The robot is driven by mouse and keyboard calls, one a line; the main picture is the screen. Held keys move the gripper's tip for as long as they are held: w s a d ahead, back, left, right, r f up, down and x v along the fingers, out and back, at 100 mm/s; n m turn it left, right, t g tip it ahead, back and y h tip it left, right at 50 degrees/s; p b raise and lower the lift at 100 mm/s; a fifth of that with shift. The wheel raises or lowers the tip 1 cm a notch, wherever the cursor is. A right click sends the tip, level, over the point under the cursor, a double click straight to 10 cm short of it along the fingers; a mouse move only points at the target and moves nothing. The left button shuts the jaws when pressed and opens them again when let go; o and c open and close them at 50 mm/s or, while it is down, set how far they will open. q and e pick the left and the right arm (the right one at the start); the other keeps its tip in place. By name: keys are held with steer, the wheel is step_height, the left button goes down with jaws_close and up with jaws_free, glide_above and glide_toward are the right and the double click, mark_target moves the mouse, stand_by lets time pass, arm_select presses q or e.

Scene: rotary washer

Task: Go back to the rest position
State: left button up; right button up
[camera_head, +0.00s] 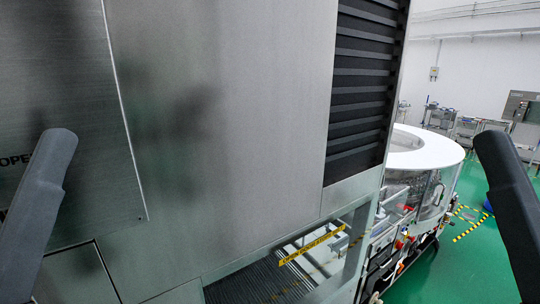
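Two dark grey rounded parts of my own arms show in the head view, one at the left edge and one at the right edge. Both slant inward toward their upper ends. No gripper fingers can be seen on either side, so both grippers are out of view. A large brushed-metal cabinet (240,130) fills the left and middle of the view, close in front. Part of it is hidden behind my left arm part.
The cabinet has a black louvred vent (360,85) and an open lower bay with a yellow label strip (312,245). A round white-topped machine (425,150) stands to the right. Green floor (450,265) with yellow-black tape is open at the lower right. Benches stand farther back.

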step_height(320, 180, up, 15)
steer(key=p, duration=1.3)
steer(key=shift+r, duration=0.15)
